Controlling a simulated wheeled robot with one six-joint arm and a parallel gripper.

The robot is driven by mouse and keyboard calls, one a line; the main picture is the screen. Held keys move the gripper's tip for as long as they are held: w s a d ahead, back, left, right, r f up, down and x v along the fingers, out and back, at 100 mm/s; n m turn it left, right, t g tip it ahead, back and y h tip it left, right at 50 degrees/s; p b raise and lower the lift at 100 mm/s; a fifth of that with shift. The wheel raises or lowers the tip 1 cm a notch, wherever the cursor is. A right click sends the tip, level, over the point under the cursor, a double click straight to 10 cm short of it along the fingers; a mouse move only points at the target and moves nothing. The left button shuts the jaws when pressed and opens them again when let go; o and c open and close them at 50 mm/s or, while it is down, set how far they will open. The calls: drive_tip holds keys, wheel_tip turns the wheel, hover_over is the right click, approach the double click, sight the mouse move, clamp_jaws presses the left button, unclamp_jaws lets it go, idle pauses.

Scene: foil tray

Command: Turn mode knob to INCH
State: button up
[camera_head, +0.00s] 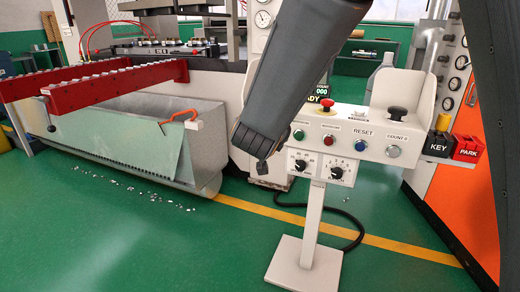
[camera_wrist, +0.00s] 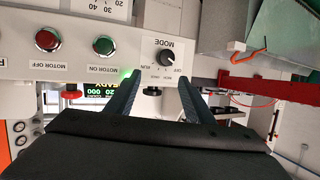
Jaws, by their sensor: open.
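The mode knob (camera_wrist: 165,58) is a round black knob on the pale control panel, with the word MODE beside it, in the upside-down wrist view. Small position labels, including RUN and OFF, sit around it; its exact pointer direction is too small to tell. My gripper (camera_wrist: 159,79) is open, its two dark fingers spread with the knob in line with the gap between them. Nothing is held, and I cannot tell the remaining distance to the knob. In the head view my gripper (camera_head: 262,167) is at the panel's left end, and the knob is hidden behind my arm.
The green MOTOR ON button (camera_wrist: 104,45) and red MOTOR OFF button (camera_wrist: 47,40) are beside the knob. The panel also bears a red mushroom button (camera_head: 326,103), a blue RESET button (camera_head: 360,145) and two dials (camera_head: 336,171). A metal trough (camera_head: 140,130) stands left.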

drive_tip(key=w+a+f+m+t+h+b, duration=0.1)
drive_tip(key=a+f+m+t+h+b, duration=0.35)
drive_tip(key=b, duration=0.65)
drive_tip(key=w+d+n+g+h+b, duration=0.1)
drive_tip(key=w+d+b, duration=0.1)
drive_tip(key=w, duration=0.5)
drive_tip(key=shift+d+f+g+b, duration=0.3)
drive_tip(key=shift+d+f+g, duration=0.05)
drive_tip(key=shift+d, duration=0.1)
drive_tip(key=c, duration=1)
drive_tip(key=shift+c, duration=0.2)
